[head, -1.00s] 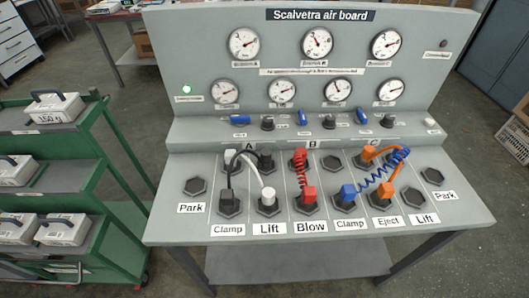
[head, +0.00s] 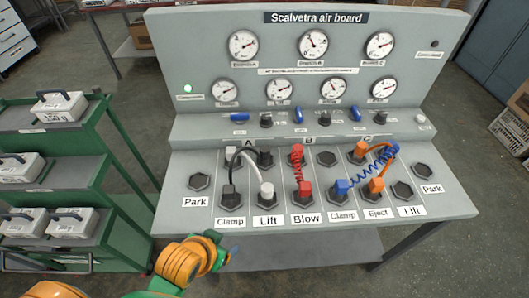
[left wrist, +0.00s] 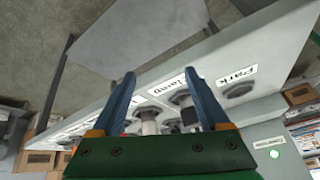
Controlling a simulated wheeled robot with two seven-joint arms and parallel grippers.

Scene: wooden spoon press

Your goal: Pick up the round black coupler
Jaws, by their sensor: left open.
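A black coupler (head: 229,193) stands in the front-row Clamp socket of section A, with a black hose arching from it. A second black coupler (head: 264,157) is in the back row; I cannot tell clearly which one is round. A white coupler (head: 266,190) stands in the Lift socket. My left gripper (head: 234,254) is low in front of the board's front edge, apart from the couplers. In the left wrist view its two blue fingers (left wrist: 159,78) are spread and empty. The black coupler (left wrist: 189,116) and white coupler (left wrist: 148,122) show beyond them. My right gripper is not in view.
Red (head: 304,189), blue (head: 341,189) and orange (head: 376,186) couplers with hoses stand farther right on the grey board (head: 430,208). The Park socket (head: 199,181) at left is empty. A green cart (head: 118,190) with labelled weights stands left.

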